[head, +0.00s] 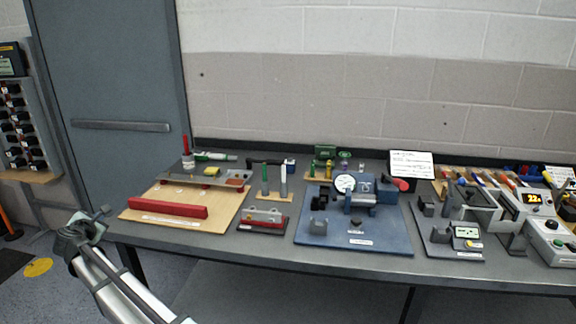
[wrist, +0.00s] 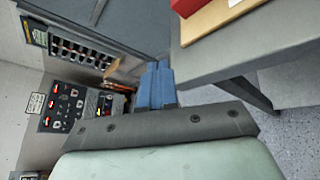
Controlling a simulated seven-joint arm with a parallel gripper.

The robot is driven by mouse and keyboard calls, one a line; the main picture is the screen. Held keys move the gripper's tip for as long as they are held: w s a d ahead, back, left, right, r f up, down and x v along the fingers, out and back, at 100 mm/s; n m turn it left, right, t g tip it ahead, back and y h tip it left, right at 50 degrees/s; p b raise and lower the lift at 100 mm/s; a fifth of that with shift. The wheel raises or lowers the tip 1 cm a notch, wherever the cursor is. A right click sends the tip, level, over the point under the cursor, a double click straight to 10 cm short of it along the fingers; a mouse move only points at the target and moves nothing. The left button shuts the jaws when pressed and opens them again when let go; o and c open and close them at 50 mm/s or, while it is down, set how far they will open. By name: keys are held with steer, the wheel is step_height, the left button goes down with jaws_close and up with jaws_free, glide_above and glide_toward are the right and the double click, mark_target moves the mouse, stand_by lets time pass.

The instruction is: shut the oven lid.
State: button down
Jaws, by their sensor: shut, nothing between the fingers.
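A small unit with an orange lit display (head: 535,198) stands at the right end of the bench and looks like the oven. A grey-framed box with a pale panel (head: 482,207) is beside it on the left. I cannot tell which part is the lid or how far it is open. My gripper (head: 104,211) is at the lower left, off the bench's left end and far from the oven. In the wrist view its blue fingers (wrist: 155,86) are together with nothing between them. The wrist view does not show the oven.
The bench (head: 270,250) carries a wooden board with a red bar (head: 168,208), a blue base plate (head: 370,240) with a dial gauge, and a small meter stand (head: 467,238). A wall panel (wrist: 70,105) shows in the wrist view.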

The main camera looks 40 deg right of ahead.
steer(key=w+d+r+h, duration=0.2)
steer(key=w+d+r, duration=0.1)
steer(key=d+r, duration=0.85)
steer(key=s+d+r+m+g+h, duration=0.1)
steer(key=s+d+m+g+h, duration=0.15)
steer(key=d, duration=1.15)
steer(key=s+d+m+g+h, duration=0.1)
steer(key=s+d+g, duration=0.2)
steer(key=d, duration=1)
steer(key=s+d+r+m+g+h, duration=0.1)
steer(key=s+d+m+g+h, duration=0.15)
steer(key=d, duration=1.15)
steer(key=s+d+m+g, duration=0.1)
steer(key=s+d+g, duration=0.2)
steer(key=s+d, duration=0.7)
steer(key=m+g+y, duration=0.6)
steer(key=g, duration=0.1)
glide_toward(467, 196)
steer(key=w+a+r, duration=0.4)
steer(key=w+a, duration=0.1)
steer(key=a, duration=0.1)
steer(key=shift+s+d+f, duration=1.1)
steer(key=shift+d+f, duration=0.2)
steer(key=shift+d, duration=0.1)
steer(key=shift+s+d+f, duration=1.1)
steer(key=shift+d+f, duration=0.15)
steer(key=shift+d, duration=0.15)
steer(key=shift+s+d+f, duration=1.1)
steer(key=shift+d+f, duration=0.2)
steer(key=shift+d, duration=0.1)
